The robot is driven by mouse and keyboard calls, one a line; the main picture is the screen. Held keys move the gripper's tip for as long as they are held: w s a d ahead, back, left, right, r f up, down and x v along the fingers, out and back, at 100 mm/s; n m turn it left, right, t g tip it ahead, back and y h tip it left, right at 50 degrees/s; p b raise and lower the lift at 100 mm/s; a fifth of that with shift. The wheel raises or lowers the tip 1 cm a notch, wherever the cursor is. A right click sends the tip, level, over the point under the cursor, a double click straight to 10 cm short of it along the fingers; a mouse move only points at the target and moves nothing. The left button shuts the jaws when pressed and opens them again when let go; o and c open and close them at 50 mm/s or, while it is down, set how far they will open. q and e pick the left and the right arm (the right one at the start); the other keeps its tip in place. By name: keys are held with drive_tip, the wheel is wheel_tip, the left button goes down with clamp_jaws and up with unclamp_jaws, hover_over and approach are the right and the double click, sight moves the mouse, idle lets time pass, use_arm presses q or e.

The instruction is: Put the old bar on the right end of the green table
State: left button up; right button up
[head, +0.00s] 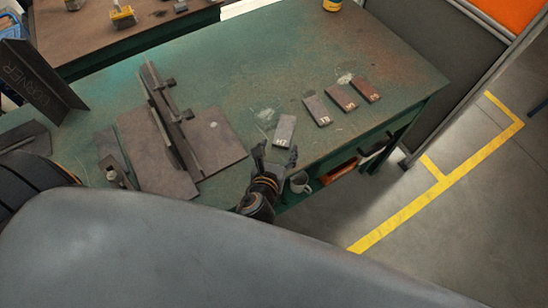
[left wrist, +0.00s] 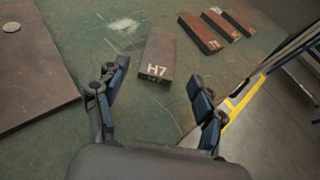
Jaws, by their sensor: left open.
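A grey-brown bar marked H7 (head: 284,130) lies flat on the green table (head: 230,70), near its front edge. It also shows in the left wrist view (left wrist: 160,52). To its right lie three redder bars: one (head: 317,110) nearest to it, a middle one (head: 341,97) and a far-right one (head: 365,88). Their marks are too small to read surely, and I cannot tell from looks which bar is the old one. My left gripper (head: 275,150) is open and empty, just in front of the H7 bar, its fingers spread to either side of the bar's near end. My right gripper is not in view.
A brown plate (head: 213,138) with an upright angle fixture (head: 168,110) stands left of the H7 bar. The table's right end (head: 420,82) is bare beyond the bars. Yellow lines mark the floor.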

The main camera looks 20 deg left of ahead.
use_arm(q)
drive_tip(key=v, duration=0.5)
drive_tip(key=shift+s+r, duration=0.15)
drive_tip(key=shift+s, duration=0.15)
